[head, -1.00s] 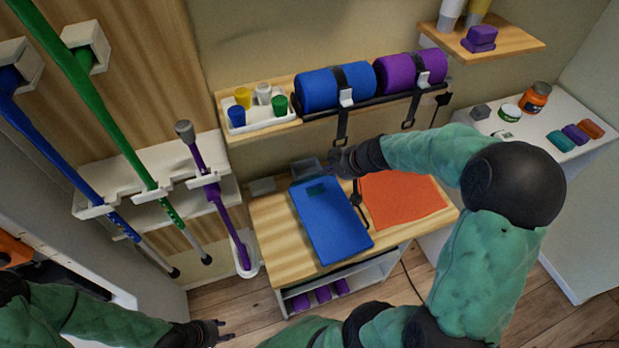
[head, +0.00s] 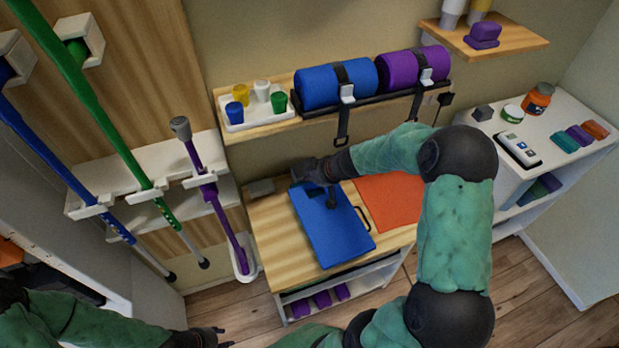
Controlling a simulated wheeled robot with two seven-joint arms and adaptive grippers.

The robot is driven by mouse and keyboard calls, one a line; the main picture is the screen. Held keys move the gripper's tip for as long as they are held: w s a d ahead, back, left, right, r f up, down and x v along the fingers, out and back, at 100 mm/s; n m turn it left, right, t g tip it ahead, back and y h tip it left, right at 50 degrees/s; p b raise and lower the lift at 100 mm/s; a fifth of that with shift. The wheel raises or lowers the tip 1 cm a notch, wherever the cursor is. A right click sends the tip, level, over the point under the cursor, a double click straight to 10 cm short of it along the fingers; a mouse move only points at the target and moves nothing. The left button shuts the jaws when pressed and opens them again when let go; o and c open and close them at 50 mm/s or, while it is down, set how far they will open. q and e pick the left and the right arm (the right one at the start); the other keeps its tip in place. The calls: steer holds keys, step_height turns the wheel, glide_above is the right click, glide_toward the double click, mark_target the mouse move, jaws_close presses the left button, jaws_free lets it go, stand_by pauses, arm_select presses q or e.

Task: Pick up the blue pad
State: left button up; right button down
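The blue pad (head: 335,238) lies flat on the wooden top of a low table (head: 277,238), with a dark handle-like loop at its right edge. My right gripper (head: 322,190) is over the far end of the pad, pointing down. Its dark fingers partly cover that end; I cannot tell whether they touch the pad or how far apart they are. My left gripper (head: 225,337) is low at the bottom edge of the view, away from the table. Its two fingertips are apart and nothing shows between them.
An orange sheet (head: 385,203) lies right of the pad. Above the table, a shelf holds a blue roll (head: 318,88), a purple roll (head: 402,79) and a tray of cups (head: 233,120). Straps hang from it. Poles stand at left. A white cabinet (head: 537,180) stands at right.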

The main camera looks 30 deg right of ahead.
steer(key=shift+s+d+f+b, duration=0.1)
steer(key=shift+s+d+b, duration=0.05)
steer(key=shift+s+b, duration=0.35)
steer(key=shift+s+d+f+b, duration=0.1)
steer(key=shift+s+d+b, duration=0.05)
steer(key=shift+s+b, duration=0.3)
steer(key=shift+s+d+r+b, duration=0.1)
steer(key=shift+s+b, duration=0.25)
steer(key=shift+s, duration=0.1)
